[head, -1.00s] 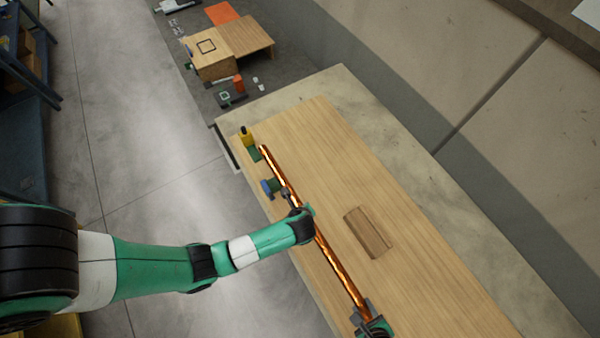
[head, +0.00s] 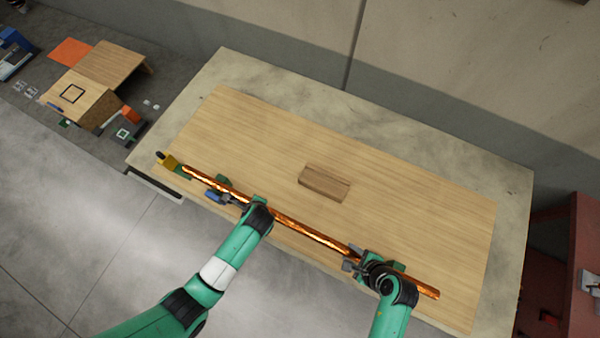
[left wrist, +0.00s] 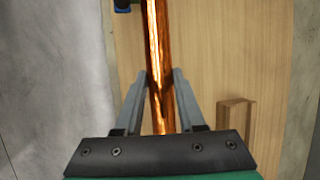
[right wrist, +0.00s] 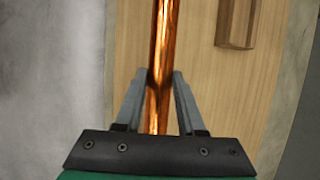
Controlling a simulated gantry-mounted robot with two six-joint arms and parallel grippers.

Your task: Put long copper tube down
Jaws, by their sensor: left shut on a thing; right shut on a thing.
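The long copper tube (head: 305,230) runs from the left to the lower right along the near side of the wooden board. My left gripper (head: 236,198) is shut on the tube toward its left part; the left wrist view shows the tube (left wrist: 157,50) between both fingers (left wrist: 160,95). My right gripper (head: 355,258) is shut on the tube toward its right end; the right wrist view shows the tube (right wrist: 165,45) between the fingers (right wrist: 160,95). Whether the tube touches the board or is held just above it, I cannot tell.
A wooden block (head: 325,183) lies on the board (head: 420,210), beyond the tube. A yellow and green fixture (head: 170,162) and a blue part (head: 213,196) sit near the tube's left end. The board's far side is clear. A red cabinet (head: 565,260) stands at the right.

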